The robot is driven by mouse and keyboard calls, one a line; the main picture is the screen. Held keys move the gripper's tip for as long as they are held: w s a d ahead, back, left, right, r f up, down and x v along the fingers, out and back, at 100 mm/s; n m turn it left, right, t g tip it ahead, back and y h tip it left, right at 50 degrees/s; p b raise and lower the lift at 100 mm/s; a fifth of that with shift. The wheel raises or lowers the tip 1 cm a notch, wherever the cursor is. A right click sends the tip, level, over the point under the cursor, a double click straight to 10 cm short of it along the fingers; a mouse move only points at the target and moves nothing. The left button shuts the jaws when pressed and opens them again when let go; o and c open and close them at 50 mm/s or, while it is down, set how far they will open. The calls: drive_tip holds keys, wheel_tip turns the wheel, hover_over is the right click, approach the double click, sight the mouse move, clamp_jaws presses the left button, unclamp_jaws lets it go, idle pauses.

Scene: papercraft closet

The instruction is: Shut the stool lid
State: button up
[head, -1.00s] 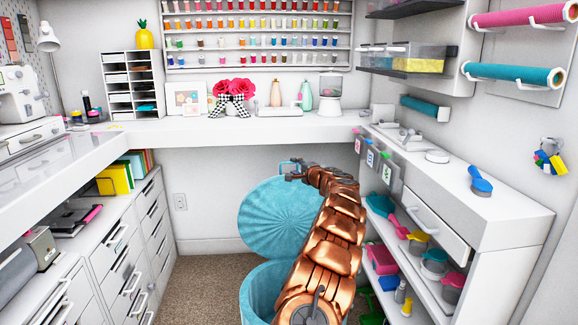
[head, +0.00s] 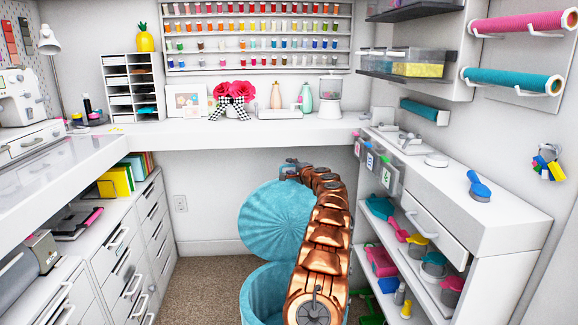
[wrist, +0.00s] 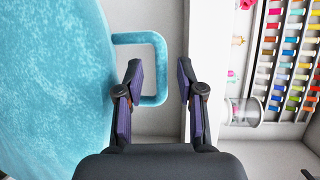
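The stool lid (head: 272,218) is a round teal fuzzy disc standing open, tilted up behind the stool. The teal stool body (head: 262,290) is below it, partly hidden by my copper arm. In the wrist view the lid (wrist: 45,85) fills the left side, and its teal loop handle (wrist: 160,72) sticks out from its edge. In the head view my gripper (head: 292,168) is small, at the lid's top edge.
A white desk (head: 270,131) runs along the back wall above the lid. A white shelf unit (head: 480,205) with scoops and tools stands on the right, white drawers (head: 130,260) on the left. Carpet (head: 205,285) is clear left of the stool.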

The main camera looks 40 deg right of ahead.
drive_tip(key=shift+w+d+r+p, duration=0.15)
drive_tip(key=shift+w+d+p, duration=0.1)
drive_tip(key=shift+w+p, duration=0.15)
drive_tip(key=shift+w+f+p, duration=0.2)
drive_tip(key=shift+w+p, duration=0.15)
drive_tip(key=shift+w, duration=0.3)
drive_tip(key=shift+c, duration=0.2)
clamp_jaws()
